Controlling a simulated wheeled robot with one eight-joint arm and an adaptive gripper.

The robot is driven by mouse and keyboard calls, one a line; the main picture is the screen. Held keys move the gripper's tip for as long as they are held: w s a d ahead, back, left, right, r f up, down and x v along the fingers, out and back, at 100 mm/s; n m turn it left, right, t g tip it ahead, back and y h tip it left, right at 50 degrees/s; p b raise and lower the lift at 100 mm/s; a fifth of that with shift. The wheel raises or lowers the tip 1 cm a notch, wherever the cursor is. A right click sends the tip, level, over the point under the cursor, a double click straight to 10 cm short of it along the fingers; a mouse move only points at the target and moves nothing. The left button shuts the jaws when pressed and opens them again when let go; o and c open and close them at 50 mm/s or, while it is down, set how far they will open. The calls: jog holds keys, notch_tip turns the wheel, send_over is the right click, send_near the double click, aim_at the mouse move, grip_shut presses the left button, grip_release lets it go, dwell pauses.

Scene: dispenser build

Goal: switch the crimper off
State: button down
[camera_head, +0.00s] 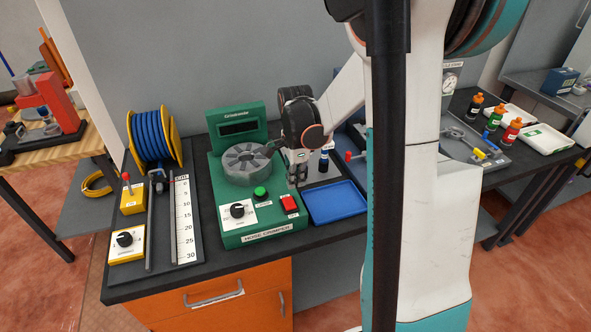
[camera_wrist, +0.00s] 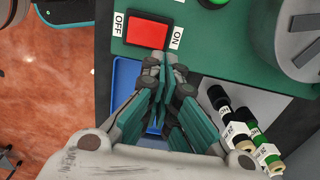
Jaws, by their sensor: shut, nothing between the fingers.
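The green hose crimper (camera_head: 230,220) stands on the dark bench, with a grey ring of dies on top. Its red rocker switch (camera_head: 289,203) is at the front right. In the wrist view the red switch (camera_wrist: 148,31) lies between an OFF label on the left and an ON label on the right; I cannot tell which side is pressed. My gripper (camera_head: 298,184) is shut and empty, pointing down just behind the switch. In the wrist view its fingertips (camera_wrist: 165,62) overlap the switch's lower edge, near the ON label; contact cannot be told.
A green button (camera_head: 260,192) and black dial (camera_head: 238,210) sit left of the switch. The crimper's display (camera_head: 238,127) looks dark. A blue hose reel (camera_head: 154,138) stands left.

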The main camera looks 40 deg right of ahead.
aim_at(295, 198)
jog(key=shift+f+b, duration=0.4)
jog(key=shift+f, duration=1.3)
jog(key=shift+w+f+b, duration=0.1)
jog(key=shift+f+b, duration=0.3)
jog(key=shift+f, duration=0.05)
jog(key=shift+r, duration=0.1)
jog(key=shift+r+p, duration=0.6)
jog(key=shift+r, duration=0.15)
